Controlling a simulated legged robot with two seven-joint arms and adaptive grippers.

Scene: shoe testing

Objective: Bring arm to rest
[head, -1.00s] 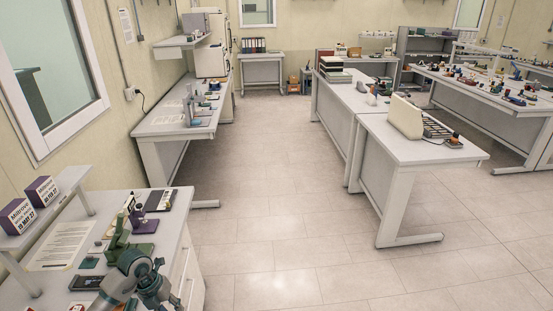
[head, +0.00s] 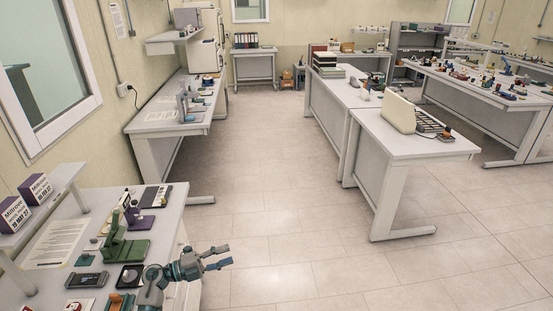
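My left arm comes in at the bottom, over the right edge of the near left bench (head: 163,193). My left gripper (head: 230,256) points right, past the bench edge and over the floor. Its two fingers are apart and nothing shows between them. My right gripper is not in view.
The near bench holds a green device (head: 125,243), a purple device (head: 139,218), a paper sheet (head: 58,243) and a dark phone-like slab (head: 86,281). Boxes (head: 36,188) stand on its shelf. The floor (head: 285,215) between the benches is clear.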

